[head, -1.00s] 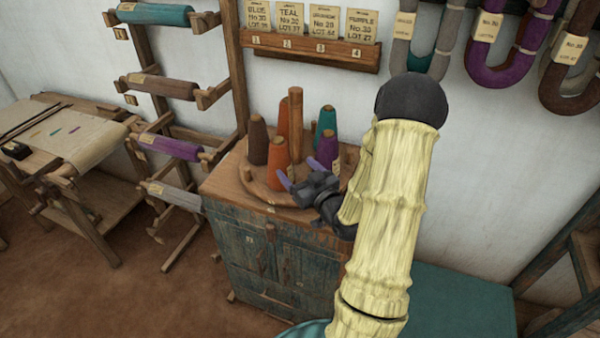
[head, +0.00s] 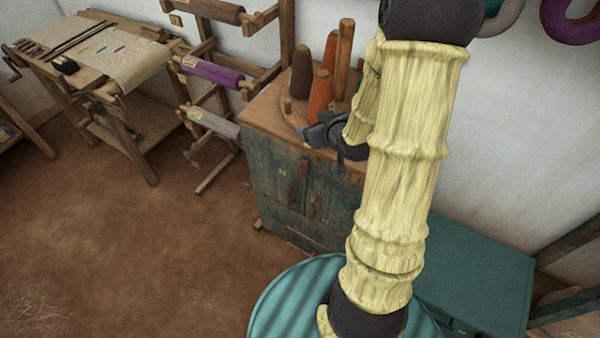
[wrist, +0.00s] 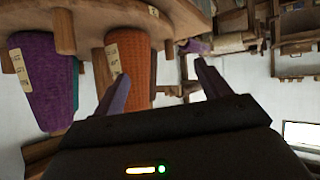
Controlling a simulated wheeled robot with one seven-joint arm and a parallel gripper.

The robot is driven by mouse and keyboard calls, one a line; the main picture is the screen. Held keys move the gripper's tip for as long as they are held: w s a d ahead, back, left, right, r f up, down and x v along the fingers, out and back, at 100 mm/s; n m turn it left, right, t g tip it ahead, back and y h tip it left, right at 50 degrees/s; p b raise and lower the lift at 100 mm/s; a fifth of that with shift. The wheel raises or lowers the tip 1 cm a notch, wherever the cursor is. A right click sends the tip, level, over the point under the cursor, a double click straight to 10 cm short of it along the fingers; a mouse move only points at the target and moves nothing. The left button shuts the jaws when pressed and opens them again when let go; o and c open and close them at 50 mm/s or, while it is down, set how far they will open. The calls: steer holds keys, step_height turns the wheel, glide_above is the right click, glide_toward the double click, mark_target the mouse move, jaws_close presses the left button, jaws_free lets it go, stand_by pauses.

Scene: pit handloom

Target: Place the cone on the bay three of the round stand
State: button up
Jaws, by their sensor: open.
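The round stand (head: 297,117) sits on a worn blue-green cabinet, with a tall wooden centre post (head: 344,62). In the head view a brown cone (head: 301,72), an orange cone (head: 319,96) and a rust cone (head: 330,52) stand on it. The wrist view, upside down, shows a tagged orange cone (wrist: 128,68) beside my left finger and a tagged purple cone (wrist: 45,75) farther left, with a teal edge behind. My gripper (wrist: 160,82) is open and empty, low at the stand's front. My arm hides the stand's right side. I cannot tell which bay is three.
The cabinet (head: 290,185) stands against the wall. A rack with a purple roll (head: 212,72) is left of it, and a loom table (head: 120,62) farther left. A teal surface (head: 480,270) lies at right. The brown floor (head: 150,240) at left is clear.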

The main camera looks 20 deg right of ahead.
steer(key=s+a+r+m+g, duration=0.1)
steer(key=s+a+r+g, duration=0.1)
steer(key=s+a+g, duration=0.7)
steer(key=s+a, duration=0.2)
steer(key=s, duration=0.5)
steer(key=shift+a+r+m, duration=0.2)
steer(key=shift+a+m, duration=0.1)
